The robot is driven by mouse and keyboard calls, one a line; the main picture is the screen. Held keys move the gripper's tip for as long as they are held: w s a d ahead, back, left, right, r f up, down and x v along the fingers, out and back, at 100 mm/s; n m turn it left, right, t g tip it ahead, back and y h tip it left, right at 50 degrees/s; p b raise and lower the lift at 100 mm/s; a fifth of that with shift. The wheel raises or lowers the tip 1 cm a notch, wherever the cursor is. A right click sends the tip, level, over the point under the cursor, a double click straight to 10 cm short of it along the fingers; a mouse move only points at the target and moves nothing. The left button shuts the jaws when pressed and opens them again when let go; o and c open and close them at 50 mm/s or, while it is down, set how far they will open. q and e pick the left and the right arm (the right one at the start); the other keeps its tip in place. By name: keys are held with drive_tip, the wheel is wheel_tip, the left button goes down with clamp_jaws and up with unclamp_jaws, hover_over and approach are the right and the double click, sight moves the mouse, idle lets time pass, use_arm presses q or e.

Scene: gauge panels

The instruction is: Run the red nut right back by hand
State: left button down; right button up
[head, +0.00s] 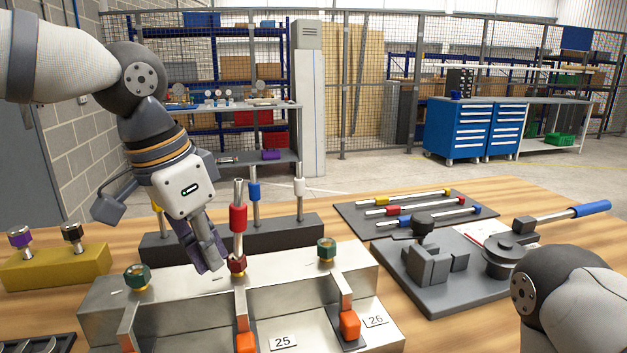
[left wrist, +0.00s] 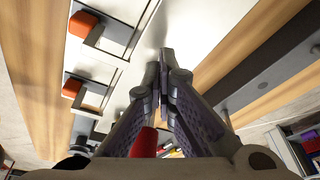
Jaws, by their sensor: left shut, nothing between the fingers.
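The dark red nut (head: 237,263) sits on top of the metal gauge panel (head: 190,290), between two green nuts (head: 137,277) (head: 326,248). A rod with a red sleeve (head: 238,218) rises upright directly above the red nut; I cannot tell whether the two are joined. My left gripper (head: 213,262) points down just left of the red nut, its fingers closed together and empty. In the left wrist view the shut fingers (left wrist: 166,65) hide much of the panel, and a red piece (left wrist: 145,143) shows close beside them. My right gripper is out of view.
Orange-tipped levers (head: 245,342) (head: 350,325) are on the panel's front. Behind it a dark block (head: 290,235) bears blue-sleeved and white-sleeved rods. A yellow block (head: 60,268) stands left. A tray of coloured rods (head: 370,222) and a grey fixture (head: 450,285) stand right.

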use_arm(q)
drive_tip(key=shift+s+d+f, duration=0.15)
drive_tip(key=shift+s+f, duration=0.05)
drive_tip(key=shift+f, duration=0.15)
drive_tip(key=shift+s+d+f, duration=0.1)
drive_tip(key=shift+s+d, duration=0.1)
drive_tip(key=shift+s, duration=0.05)
drive_tip(key=shift+s+d, duration=0.1)
drive_tip(key=shift+d, duration=0.05)
idle(0.4)
drive_tip(key=shift+s+f, duration=0.1)
drive_tip(key=shift+s, duration=0.15)
wheel_tip(320, 180, up, 7)
idle(0.4)
drive_tip(key=shift+w, duration=0.15)
